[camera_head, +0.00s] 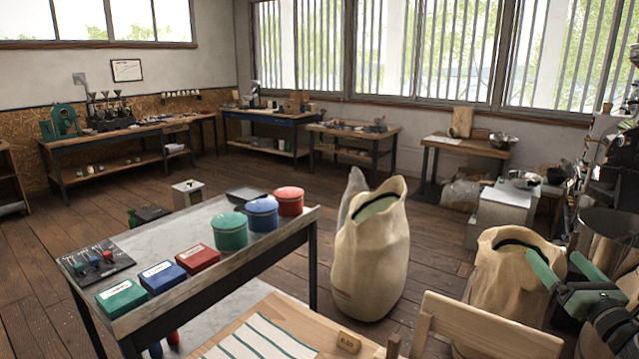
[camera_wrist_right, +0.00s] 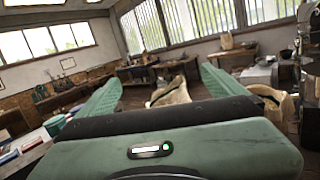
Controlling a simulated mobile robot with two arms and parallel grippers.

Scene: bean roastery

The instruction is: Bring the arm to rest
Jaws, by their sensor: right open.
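My right gripper (camera_head: 553,256) is at the right edge of the head view, with dark arm links behind it. Its two green fingers are spread apart with nothing between them. In the head view it overlaps the right burlap sack (camera_head: 487,290); I cannot tell how far above or in front of the sack it is. In the right wrist view the open fingers of the gripper (camera_wrist_right: 160,78) point out across the room, and a sack (camera_wrist_right: 170,94) shows beyond them. My left gripper is not in view.
A taller open sack (camera_head: 370,262) stands on the wooden floor in the middle. A metal-topped table (camera_head: 160,238) at left holds green, blue and red canisters and boxes. A wooden board (camera_head: 285,322) with a striped cloth and a wooden chair back (camera_head: 485,330) are in front. Workbenches line the walls.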

